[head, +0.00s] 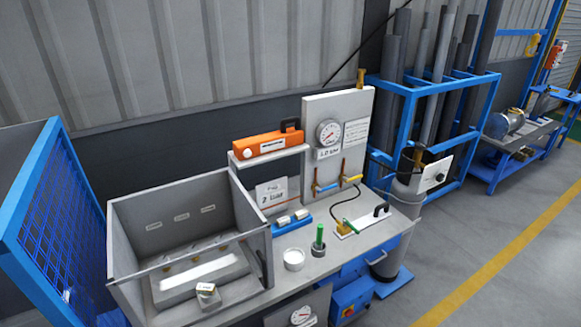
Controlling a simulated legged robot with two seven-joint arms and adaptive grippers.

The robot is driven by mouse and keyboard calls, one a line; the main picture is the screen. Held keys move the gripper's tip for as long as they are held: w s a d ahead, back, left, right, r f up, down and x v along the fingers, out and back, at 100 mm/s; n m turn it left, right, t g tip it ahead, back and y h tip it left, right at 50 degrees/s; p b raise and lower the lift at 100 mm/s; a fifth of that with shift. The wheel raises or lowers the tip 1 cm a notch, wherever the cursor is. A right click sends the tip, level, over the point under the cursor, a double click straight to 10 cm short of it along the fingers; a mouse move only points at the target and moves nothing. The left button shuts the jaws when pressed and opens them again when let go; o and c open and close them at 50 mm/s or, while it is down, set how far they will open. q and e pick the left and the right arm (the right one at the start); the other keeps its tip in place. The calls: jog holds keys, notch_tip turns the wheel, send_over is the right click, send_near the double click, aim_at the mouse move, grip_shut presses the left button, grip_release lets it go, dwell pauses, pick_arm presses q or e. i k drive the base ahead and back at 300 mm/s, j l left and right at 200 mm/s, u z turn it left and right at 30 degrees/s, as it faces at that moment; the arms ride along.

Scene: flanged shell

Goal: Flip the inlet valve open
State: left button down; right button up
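A grey upright panel (350,108) stands at the back of the bench with a round white gauge (329,133) and a small lettered plate on it. Low on the panel are two valves on copper-coloured pipes. One has a blue handle (328,187), the other a yellow handle (352,179). Both handles look roughly level. I cannot read a label that tells which is the inlet valve. Neither gripper is in view.
The bench (322,262) holds an open grey box (125,225) at left, an orange device (268,144) on a shelf, a white dish (294,259), a green-handled tool (319,241) and a white plate with a black handle (365,220). A blue mesh panel (60,220) stands left.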

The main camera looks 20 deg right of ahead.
aim_at(320, 191)
jog(key=i+l+u, duration=0.1)
jog(key=l+u, duration=0.2)
jog(key=l, duration=1.1)
jog(key=l+u, duration=0.35)
jog(key=l, duration=1.05)
